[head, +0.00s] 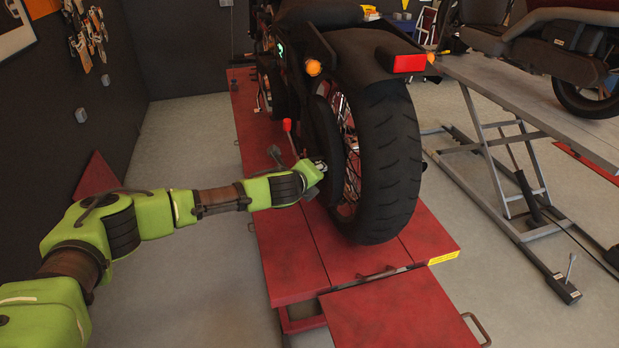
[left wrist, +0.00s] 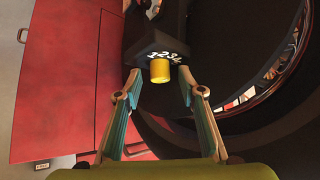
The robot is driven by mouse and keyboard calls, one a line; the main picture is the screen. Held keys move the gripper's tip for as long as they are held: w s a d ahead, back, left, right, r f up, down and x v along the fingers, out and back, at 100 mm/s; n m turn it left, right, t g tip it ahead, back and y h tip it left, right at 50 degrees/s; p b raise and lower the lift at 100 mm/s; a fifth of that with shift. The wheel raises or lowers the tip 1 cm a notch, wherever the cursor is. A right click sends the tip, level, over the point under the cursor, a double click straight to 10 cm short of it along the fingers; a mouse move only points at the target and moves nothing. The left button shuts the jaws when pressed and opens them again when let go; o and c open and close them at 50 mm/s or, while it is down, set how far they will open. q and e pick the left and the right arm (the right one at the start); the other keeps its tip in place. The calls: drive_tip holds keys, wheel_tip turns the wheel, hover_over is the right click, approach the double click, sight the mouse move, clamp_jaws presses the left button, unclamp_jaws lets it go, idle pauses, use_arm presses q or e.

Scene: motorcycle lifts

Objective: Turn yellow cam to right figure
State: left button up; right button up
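In the left wrist view the yellow cam (left wrist: 160,70) is a short cylinder on the front of a black block (left wrist: 150,47). Several white figures, reading about 1 2 3 4, curve along the block just above the cam. Which figure the cam points to cannot be told. My left gripper (left wrist: 159,77) is open, with one fingertip on each side of the cam and a visible gap to both. In the head view my left gripper (head: 314,174) is beside the motorcycle's rear wheel; the cam is hidden there. My right gripper is not in view.
The motorcycle's rear tyre (head: 392,160) is close to the right of my left gripper. The red lift (head: 322,238) lies below it. A red-knobbed lever (head: 287,126) stands just beyond my wrist. A grey lift (head: 535,110) is at right. Floor at left is clear.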

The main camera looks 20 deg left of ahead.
use_arm(q)
drive_tip(key=v, duration=0.7)
drive_tip(key=shift+a+f, duration=0.1)
drive_tip(key=shift+f, duration=0.05)
